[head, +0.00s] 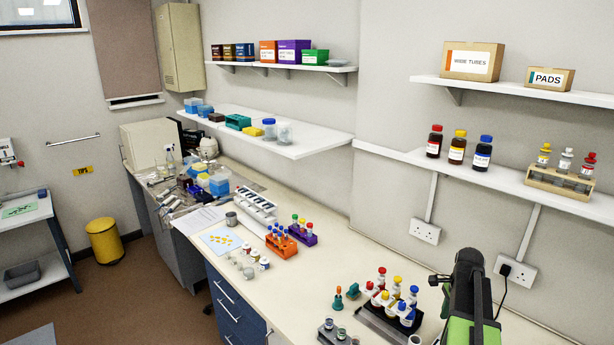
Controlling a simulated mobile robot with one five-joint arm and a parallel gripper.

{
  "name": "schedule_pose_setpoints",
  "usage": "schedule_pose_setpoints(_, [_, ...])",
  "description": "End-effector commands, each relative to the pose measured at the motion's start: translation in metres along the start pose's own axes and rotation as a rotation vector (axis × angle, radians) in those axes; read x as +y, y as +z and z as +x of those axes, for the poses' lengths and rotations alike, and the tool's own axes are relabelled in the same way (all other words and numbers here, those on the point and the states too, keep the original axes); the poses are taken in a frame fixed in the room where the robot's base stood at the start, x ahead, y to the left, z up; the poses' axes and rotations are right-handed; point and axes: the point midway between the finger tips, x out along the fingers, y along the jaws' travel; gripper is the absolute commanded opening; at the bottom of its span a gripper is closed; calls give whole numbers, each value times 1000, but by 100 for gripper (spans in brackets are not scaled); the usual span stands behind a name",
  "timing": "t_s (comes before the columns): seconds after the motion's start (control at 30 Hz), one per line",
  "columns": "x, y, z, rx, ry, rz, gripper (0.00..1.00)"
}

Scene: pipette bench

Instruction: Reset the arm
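Part of my arm, black with green panels, rises at the lower right edge of the head view, over the front end of the bench (390,258). Its black upper end, where my gripper (468,262) seems to be, is seen from behind. The fingers cannot be made out, so I cannot tell whether they are open or shut. No held object shows. The arm's lower part is cut off by the picture's bottom edge.
Beside the arm on its left stands a rack of capped bottles (392,300). Orange (281,243) and purple (302,233) tube racks stand farther back. A wall shelf (480,176) with bottles is above. A socket (514,273) is behind the arm. Bare bench lies between the racks.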

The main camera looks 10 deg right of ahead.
Motion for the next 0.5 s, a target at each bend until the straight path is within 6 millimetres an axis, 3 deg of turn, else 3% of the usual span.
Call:
schedule_pose_setpoints(0.03, [1, 46, 34, -4, 3, -160, 49])
schedule_pose_setpoints(0.2, [13, 187, 90, -17, 15, -768, 49])
schedule_pose_setpoints(0.3, [32, 258, 117, -25, 20, -1105, 49])
schedule_pose_setpoints(0.4, [55, 316, 140, -33, 23, -1402, 49])
schedule_pose_setpoints(0.5, [75, 356, 154, -39, 26, -1626, 49])
